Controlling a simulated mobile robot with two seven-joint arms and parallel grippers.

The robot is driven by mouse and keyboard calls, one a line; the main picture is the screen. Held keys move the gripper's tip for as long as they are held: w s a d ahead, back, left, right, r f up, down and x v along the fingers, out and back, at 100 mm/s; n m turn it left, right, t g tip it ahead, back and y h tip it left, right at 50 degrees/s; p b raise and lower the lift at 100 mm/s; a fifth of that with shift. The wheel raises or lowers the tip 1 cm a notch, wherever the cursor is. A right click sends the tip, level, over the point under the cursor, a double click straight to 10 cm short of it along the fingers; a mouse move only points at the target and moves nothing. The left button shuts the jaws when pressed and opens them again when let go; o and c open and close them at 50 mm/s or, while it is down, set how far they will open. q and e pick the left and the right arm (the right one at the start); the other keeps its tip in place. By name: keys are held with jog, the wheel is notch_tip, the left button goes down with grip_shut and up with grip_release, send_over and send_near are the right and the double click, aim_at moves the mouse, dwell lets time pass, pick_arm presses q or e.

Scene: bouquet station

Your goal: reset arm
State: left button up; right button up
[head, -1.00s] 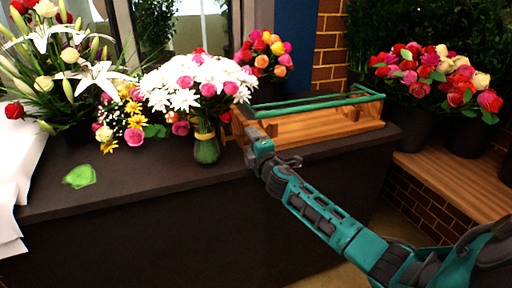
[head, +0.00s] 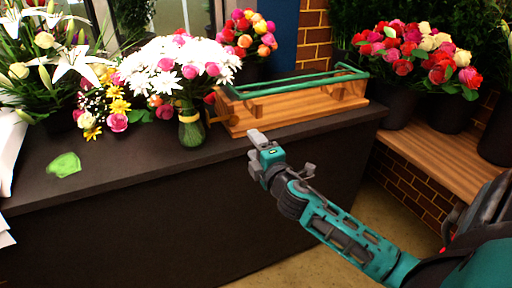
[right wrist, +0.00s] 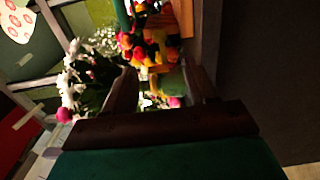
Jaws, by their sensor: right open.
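My right gripper (head: 283,152) is open and empty in the head view, in front of the dark counter (head: 110,170) and below the wooden crate. In the right wrist view its two fingers (right wrist: 160,92) stand apart, with flowers showing beyond and between them. My left gripper is not in view.
A wooden crate (head: 285,108) with green rails stands on the counter. Left of it is a glass vase (head: 191,130) with white and pink flowers. A green scrap (head: 64,165) lies at the counter's left. Potted roses (head: 400,100) stand on a wooden bench (head: 440,160) at right.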

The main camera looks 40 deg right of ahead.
dwell(0.5)
jog(key=s+a+f+m+g+y, duration=0.6)
jog(key=s+a+f+m, duration=0.6)
jog(key=s+a+f, duration=0.7)
notch_tip(320, 180, down, 2)
jog(key=shift+s+f+m+g+y, duration=0.15)
jog(key=shift+s+m+g+y, duration=0.15)
jog(key=shift+s+m, duration=0.1)
